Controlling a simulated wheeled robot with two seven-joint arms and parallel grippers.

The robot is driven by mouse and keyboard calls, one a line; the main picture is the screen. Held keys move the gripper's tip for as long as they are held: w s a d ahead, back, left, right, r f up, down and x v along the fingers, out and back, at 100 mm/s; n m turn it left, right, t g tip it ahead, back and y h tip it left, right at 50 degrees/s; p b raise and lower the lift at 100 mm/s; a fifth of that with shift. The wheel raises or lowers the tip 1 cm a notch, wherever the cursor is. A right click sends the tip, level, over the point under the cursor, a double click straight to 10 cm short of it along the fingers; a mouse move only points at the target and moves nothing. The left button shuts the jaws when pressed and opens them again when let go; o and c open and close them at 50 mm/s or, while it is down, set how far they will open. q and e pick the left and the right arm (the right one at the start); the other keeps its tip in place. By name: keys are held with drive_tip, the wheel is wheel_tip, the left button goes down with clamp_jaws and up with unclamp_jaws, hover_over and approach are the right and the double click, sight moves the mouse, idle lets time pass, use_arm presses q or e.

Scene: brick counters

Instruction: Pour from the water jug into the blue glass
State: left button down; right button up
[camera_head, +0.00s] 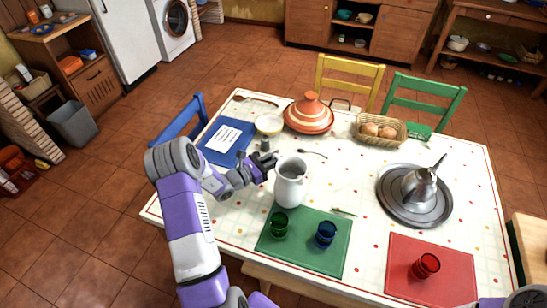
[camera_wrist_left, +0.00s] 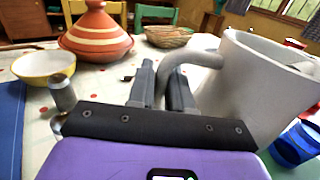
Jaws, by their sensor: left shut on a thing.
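The white water jug (camera_head: 291,187) stands upright at the back edge of the green mat; I cannot tell whether its base touches the table. My left gripper (camera_head: 267,165) is at the jug's left side, shut on its handle. In the left wrist view the fingers (camera_wrist_left: 165,88) are around the handle (camera_wrist_left: 188,58), and the jug body (camera_wrist_left: 255,85) fills the right side. The blue glass (camera_head: 325,234) stands on the green mat, in front and to the right of the jug. It also shows in the left wrist view (camera_wrist_left: 299,142). My right gripper is out of view.
A green glass (camera_head: 279,225) shares the green mat (camera_head: 300,258), just in front of the jug. A silver tray (camera_head: 398,212) with a metal teapot (camera_head: 418,187) lies to the right. A tagine (camera_head: 309,116), yellow bowl (camera_head: 269,124) and pepper mill (camera_head: 265,145) are behind.

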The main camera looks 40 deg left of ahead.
sight(295, 171)
use_arm(q)
drive_tip(key=shift+s+d+r+m, duration=0.15)
drive_tip(key=shift+d+r+m, duration=0.45)
drive_tip(key=shift+r+m, duration=0.3)
drive_tip(key=shift+s+d+r+m, duration=0.15)
drive_tip(key=shift+d+r+m, duration=0.45)
drive_tip(key=shift+r+m, duration=0.25)
drive_tip(key=shift+s+d+r+m, duration=0.25)
drive_tip(key=shift+d+r+m, duration=0.4)
drive_tip(key=shift+d+m, duration=0.1)
drive_tip(key=shift+s+d+r+m+b, duration=0.25)
drive_tip(key=shift+d+m, duration=0.2)
drive_tip(key=shift+d, duration=0.35)
drive_tip(key=shift+s+d+r+m+b, duration=0.15)
drive_tip(key=shift+s+d+m, duration=0.15)
drive_tip(key=shift+d+m, duration=0.35)
drive_tip(key=shift+s+d+r+m+b, duration=0.2)
drive_tip(key=shift+s+d+m, duration=0.1)
drive_tip(key=shift+d, duration=0.65)
drive_tip(key=shift+d, duration=0.1)
